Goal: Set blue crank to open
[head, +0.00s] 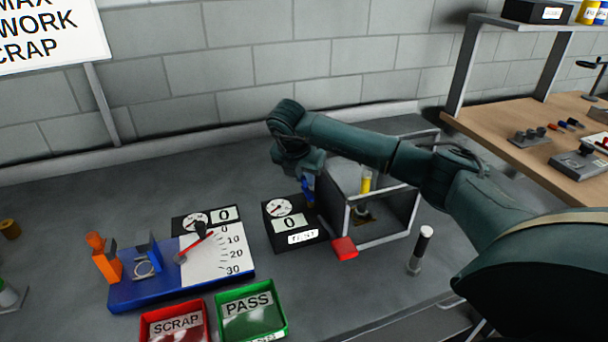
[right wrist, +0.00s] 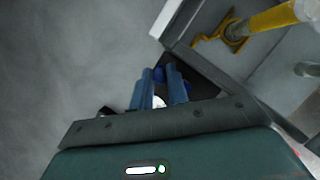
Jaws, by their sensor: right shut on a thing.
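The blue crank (head: 308,191) is on the side of the black test box (head: 291,233), close to the wire-framed enclosure (head: 348,222). My right gripper (head: 306,181) reaches down over it from above and hides most of it. In the right wrist view, the two blue-grey fingers (right wrist: 162,82) are closed around the blue crank (right wrist: 159,73), which shows only as a small dark blue patch between and beyond the tips. The crank's exact angle is hidden. My left gripper is not in view.
The enclosure holds a yellow part (head: 366,181). A red block (head: 344,248) lies at its front corner.

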